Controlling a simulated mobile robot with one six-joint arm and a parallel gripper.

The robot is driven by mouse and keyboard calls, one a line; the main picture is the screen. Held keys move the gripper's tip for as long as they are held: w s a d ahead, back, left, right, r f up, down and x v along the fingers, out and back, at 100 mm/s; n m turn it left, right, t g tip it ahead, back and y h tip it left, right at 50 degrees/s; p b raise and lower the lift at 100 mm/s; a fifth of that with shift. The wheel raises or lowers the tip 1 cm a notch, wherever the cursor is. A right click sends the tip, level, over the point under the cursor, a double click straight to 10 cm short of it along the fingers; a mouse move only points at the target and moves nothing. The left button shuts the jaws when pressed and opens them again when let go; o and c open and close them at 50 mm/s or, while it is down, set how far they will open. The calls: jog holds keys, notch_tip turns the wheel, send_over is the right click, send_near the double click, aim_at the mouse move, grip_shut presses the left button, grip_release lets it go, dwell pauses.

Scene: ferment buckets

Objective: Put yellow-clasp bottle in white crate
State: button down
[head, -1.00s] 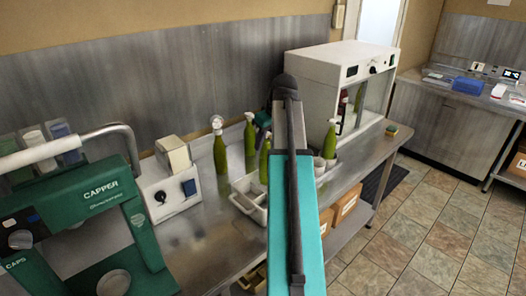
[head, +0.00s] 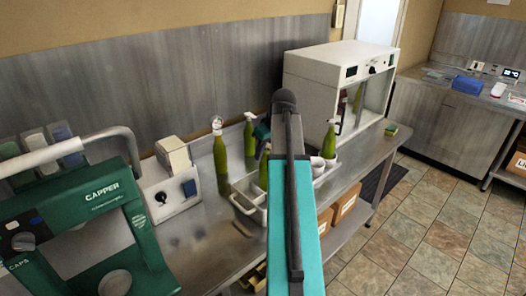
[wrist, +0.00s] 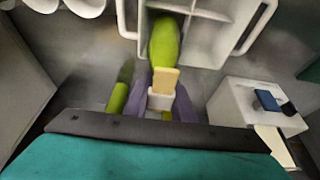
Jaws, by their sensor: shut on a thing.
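The white crate (head: 236,205) stands on the steel bench, left of my arm in the head view. It also shows at the top of the wrist view (wrist: 205,50), with compartments and side handles. My gripper (wrist: 162,98) is shut on the yellow-clasp bottle (wrist: 165,80), whose white top and yellow clasp show between the purple fingers. A green bottle body (wrist: 165,42) shows beyond the clasp, over or in a crate compartment; I cannot tell which. In the head view a green bottle (head: 264,172) shows beside my arm, partly hidden; the gripper is hidden there.
Green bottles (head: 220,155) (head: 249,137) (head: 330,142) stand around the crate on the bench. White cups (head: 318,165) sit right of my arm. The green capper (head: 95,215) is at left, a white switch box (head: 168,190) beside it, and a white cabinet (head: 318,75) behind.

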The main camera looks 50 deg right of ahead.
jog(key=shift+f, duration=0.1)
dwell(0.3)
jog(key=c, duration=1.5)
grip_release()
jog(key=shift+r, duration=0.2)
jog(key=b+v, duration=0.2)
jog(key=v, duration=0.8)
jog(key=shift+s+r, duration=0.25)
jog(key=shift+r, duration=0.1)
jog(key=shift+s+r, duration=0.2)
jog(key=shift+r, duration=0.25)
